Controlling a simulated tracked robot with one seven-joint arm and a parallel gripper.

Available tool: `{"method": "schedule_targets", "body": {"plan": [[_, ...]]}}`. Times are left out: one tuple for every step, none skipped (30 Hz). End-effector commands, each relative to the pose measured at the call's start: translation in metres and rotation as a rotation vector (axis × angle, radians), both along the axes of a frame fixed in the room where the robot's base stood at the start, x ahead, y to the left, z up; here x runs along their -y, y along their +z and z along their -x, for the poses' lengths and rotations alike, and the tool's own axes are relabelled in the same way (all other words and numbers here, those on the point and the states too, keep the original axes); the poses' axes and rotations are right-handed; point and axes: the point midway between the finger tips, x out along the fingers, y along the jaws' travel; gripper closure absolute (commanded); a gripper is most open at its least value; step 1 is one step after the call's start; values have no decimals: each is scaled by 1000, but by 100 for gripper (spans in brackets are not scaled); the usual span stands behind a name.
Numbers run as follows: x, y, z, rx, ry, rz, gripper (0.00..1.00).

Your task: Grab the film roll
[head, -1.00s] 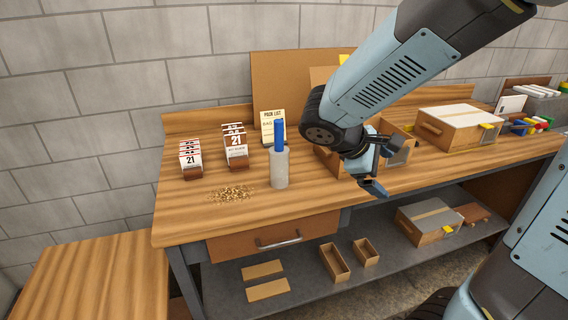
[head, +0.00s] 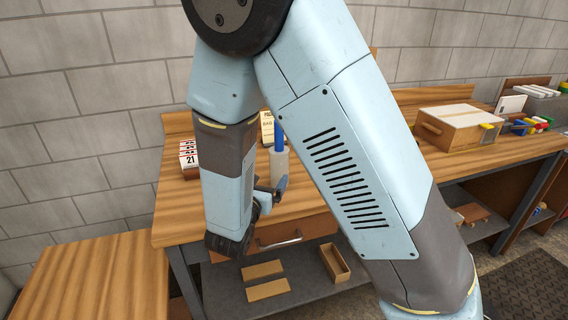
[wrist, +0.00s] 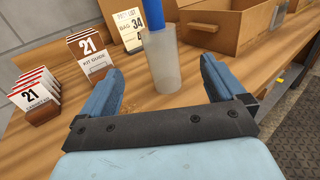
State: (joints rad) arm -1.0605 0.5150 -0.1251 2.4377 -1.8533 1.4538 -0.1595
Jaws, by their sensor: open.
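The film roll is a pale, translucent upright cylinder (head: 279,164) with a blue handle standing out of its top. It stands on the wooden workbench (head: 322,205). In the wrist view the film roll (wrist: 167,70) is centred ahead, between and just beyond the blue fingertips. My gripper (wrist: 160,66) is open, with nothing between its fingers. In the head view my gripper (head: 272,190) is low at the near side of the roll, and my arm hides much of the bench.
Card holders marked 21 (wrist: 92,50) and (wrist: 35,92) stand to the left. A pack list card (wrist: 128,28) stands behind the roll. A lidded crate (head: 455,125) sits farther right.

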Motion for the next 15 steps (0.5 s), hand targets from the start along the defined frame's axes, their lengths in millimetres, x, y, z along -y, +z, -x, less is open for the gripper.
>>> {"method": "schedule_targets", "body": {"plan": [[-2, -1, -2, 1, 9, 7, 3], [-2, -2, -4, 1, 12, 9, 3], [-2, -2, -8, 1, 14, 10, 3], [-1, -2, -11, 1, 15, 10, 3], [1, -2, -16, 1, 14, 10, 3], [3, -2, -22, 2, 13, 9, 3], [5, -2, -27, 2, 13, 10, 3], [7, -2, -32, 2, 12, 10, 3], [9, -2, -39, 1, 11, 9, 3], [11, -2, -44, 1, 12, 9, 3], [12, -2, -49, 2, 11, 8, 3], [15, -2, -55, 3, 12, 8, 3], [16, -2, -60, 2, 11, 8, 3], [18, -2, -64, 2, 11, 8, 3], [19, -2, -68, 1, 12, 8, 3]]}}
